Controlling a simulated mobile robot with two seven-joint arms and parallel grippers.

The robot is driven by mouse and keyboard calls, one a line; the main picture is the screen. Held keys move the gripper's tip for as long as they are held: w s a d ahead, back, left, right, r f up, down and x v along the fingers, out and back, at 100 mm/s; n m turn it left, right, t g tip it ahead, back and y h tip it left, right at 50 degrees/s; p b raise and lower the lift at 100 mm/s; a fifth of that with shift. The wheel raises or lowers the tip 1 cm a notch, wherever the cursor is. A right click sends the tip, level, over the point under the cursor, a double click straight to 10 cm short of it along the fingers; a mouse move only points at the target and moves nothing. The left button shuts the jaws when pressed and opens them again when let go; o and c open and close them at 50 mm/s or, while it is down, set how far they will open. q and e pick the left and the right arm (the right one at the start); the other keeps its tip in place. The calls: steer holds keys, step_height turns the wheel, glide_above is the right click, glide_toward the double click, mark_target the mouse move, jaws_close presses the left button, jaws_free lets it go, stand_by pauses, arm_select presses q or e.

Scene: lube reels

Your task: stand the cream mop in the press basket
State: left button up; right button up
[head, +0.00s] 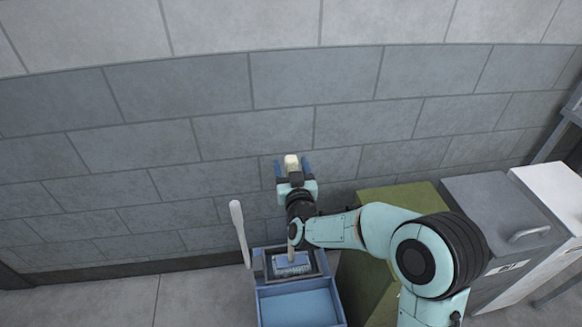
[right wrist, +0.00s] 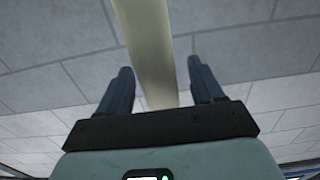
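The cream mop's handle tip (head: 291,162) shows between the blue fingers of my right gripper (head: 292,168), high in front of the wall. In the right wrist view the cream handle (right wrist: 148,45) passes between the fingers (right wrist: 163,82), with a gap on both sides, so the gripper is open around it. My wrist hides the middle of the handle. A short lower piece shows above the press basket (head: 323,262) on the blue bucket (head: 300,308). Pale strands show inside the basket; the mop looks about upright there. My left gripper is not in view.
A pale lever (head: 240,232) rises at the bucket's left. An olive green box (head: 400,193), a grey cabinet (head: 490,190) and a white cabinet (head: 553,185) stand to the right. The tiled wall is close behind. The floor at left is clear.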

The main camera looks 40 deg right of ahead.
steer(key=shift+r, duration=0.15)
steer(key=v, duration=1.1)
steer(key=s+a+f+n+g+y, duration=0.1)
steer(key=a+f+g+y, duration=0.25)
steer(key=f, duration=0.85)
steer(key=s+a+f+n+g+y, duration=0.1)
steer(key=a+f+g+y, duration=0.3)
steer(key=f, duration=0.9)
steer(key=s+a+f+g+y, duration=0.2)
steer(key=s+a+f+g, duration=0.2)
steer(key=s+f, duration=0.6)
steer(key=s+a+f+g+y, duration=0.2)
steer(key=s+a+f+g, duration=0.2)
steer(key=s+a+f, duration=0.4)
steer(key=s+f, duration=0.1)
steer(key=s, duration=0.2)
steer(key=shift+s+f+y, duration=0.3)
steer(key=shift+f+y, duration=0.05)
steer(key=shift+a+p, duration=0.1)
steer(key=shift+p, duration=0.2)
